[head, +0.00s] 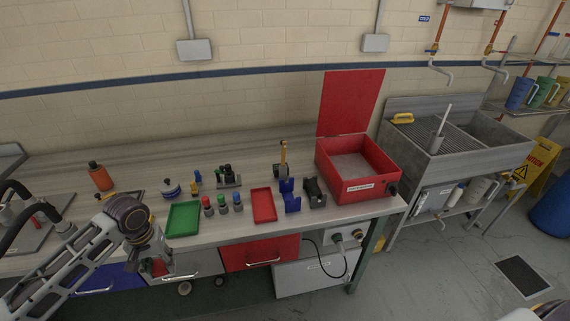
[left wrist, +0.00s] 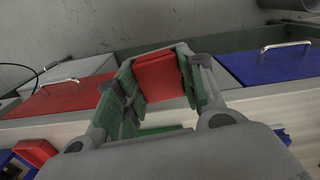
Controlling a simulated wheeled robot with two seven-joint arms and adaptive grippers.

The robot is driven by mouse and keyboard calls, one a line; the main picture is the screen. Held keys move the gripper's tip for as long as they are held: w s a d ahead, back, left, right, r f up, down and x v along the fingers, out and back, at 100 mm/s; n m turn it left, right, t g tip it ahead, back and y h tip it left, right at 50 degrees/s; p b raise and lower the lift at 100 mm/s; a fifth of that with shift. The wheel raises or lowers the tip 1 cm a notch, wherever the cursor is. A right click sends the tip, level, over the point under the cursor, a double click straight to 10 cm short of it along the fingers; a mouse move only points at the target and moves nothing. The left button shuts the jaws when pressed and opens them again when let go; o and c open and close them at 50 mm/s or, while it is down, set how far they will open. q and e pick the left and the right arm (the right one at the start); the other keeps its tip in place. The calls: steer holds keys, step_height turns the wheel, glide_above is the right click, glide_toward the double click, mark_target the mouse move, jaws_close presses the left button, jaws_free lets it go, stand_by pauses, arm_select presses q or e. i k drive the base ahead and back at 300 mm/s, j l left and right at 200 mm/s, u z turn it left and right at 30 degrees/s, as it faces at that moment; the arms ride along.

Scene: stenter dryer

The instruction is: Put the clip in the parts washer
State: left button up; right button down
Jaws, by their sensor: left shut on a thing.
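The parts washer (head: 350,188) is the red box with its lid raised, at the right end of the bench in the head view. My left gripper (head: 155,268) is in front of the bench's front edge, near the drawers and well to the left of the washer. In the left wrist view, its fingers (left wrist: 160,72) are closed on a red block-like piece (left wrist: 160,77), which I take to be the clip. The red piece (head: 158,267) shows only partly in the head view. My right gripper is not in view.
A green tray (head: 183,219), small bottles (head: 222,204), a red tray (head: 264,205), a blue holder (head: 291,196) and a black holder (head: 315,192) stand between gripper and washer. A sink (head: 470,140) is right of the bench. Drawers (head: 258,252) line its front.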

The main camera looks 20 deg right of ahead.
mark_target(361, 176)
steer(key=k+l, duration=0.1)
steer(key=l, duration=0.75)
steer(key=k+l, duration=0.1)
steer(key=l, duration=0.7)
